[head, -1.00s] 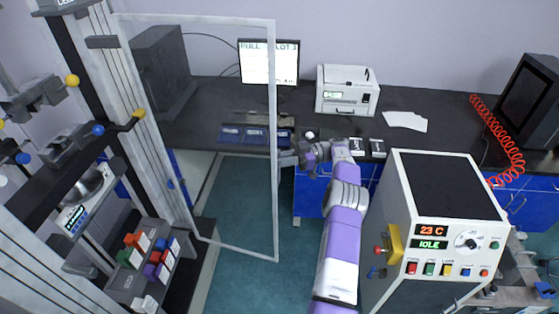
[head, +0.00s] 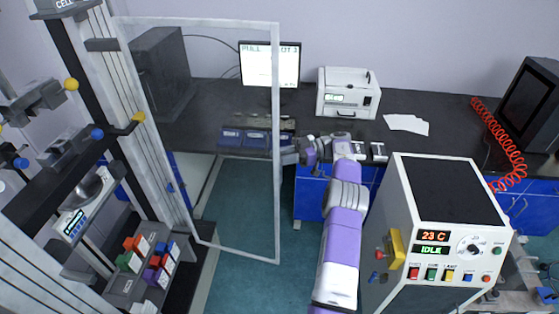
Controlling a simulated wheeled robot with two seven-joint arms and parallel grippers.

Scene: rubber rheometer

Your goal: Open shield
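The shield is a clear panel in a light grey frame (head: 277,200), hinged on the tall testing machine (head: 139,90) at the left. It stands swung out from the machine, and the room shows through it. My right arm reaches up from the bottom of the view. My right gripper (head: 289,150) is at the frame's free vertical edge, around mid-height. Its fingers are small and partly hidden by the wrist, so I cannot tell whether they grip the edge or only touch it. My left gripper is not in view.
A white cabinet (head: 446,190) with a display and buttons stands right of my arm. Behind is a dark bench (head: 445,145) with a monitor (head: 269,64), a printer-like box (head: 347,93) and blue trays (head: 243,138). Coloured samples (head: 140,243) sit at lower left. Floor is clear beneath the shield.

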